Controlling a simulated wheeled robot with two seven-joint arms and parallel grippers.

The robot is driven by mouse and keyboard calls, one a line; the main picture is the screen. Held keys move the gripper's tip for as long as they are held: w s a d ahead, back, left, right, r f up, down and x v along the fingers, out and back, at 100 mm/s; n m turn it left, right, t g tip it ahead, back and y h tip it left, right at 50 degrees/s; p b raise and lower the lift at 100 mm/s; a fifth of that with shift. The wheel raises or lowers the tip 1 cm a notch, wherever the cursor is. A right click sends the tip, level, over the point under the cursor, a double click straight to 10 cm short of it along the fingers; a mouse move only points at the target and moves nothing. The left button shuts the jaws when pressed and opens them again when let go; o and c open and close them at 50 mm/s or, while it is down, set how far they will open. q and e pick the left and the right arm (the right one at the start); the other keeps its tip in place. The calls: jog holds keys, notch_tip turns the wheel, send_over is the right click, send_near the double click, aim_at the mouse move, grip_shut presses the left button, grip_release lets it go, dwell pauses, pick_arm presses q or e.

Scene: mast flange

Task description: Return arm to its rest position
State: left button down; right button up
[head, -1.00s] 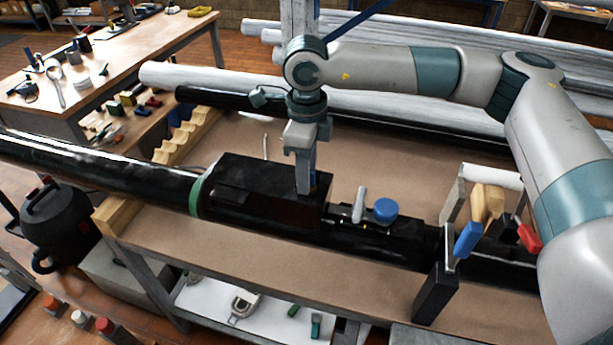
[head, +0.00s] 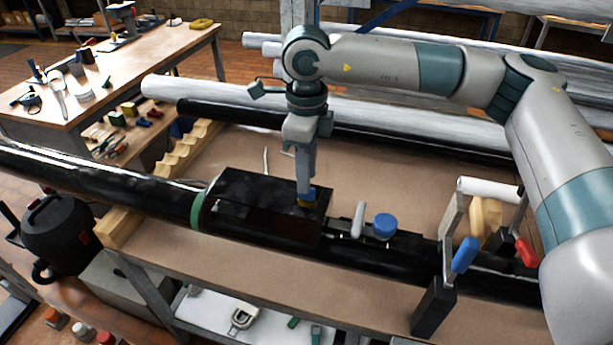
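My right arm reaches in from the right, and its gripper (head: 305,203) points down at the right end of the black box-shaped flange part (head: 262,190) on the black mast tube (head: 110,175). The fingertips are at or just above the top of this part. I cannot tell whether they touch it, or whether they are open or shut, because the fingers show edge-on. A small blue and yellow bit shows at the fingertips. My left gripper is not in view.
A blue knob (head: 384,225) and a grey lever (head: 358,219) stand just right of the gripper. Clamps with a blue handle (head: 465,255) and a red handle (head: 527,252) stand further right. White tubes (head: 210,92) lie behind. The brown bench top (head: 380,178) has bare room behind the mast.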

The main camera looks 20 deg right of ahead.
jog(key=shift+r, duration=0.6)
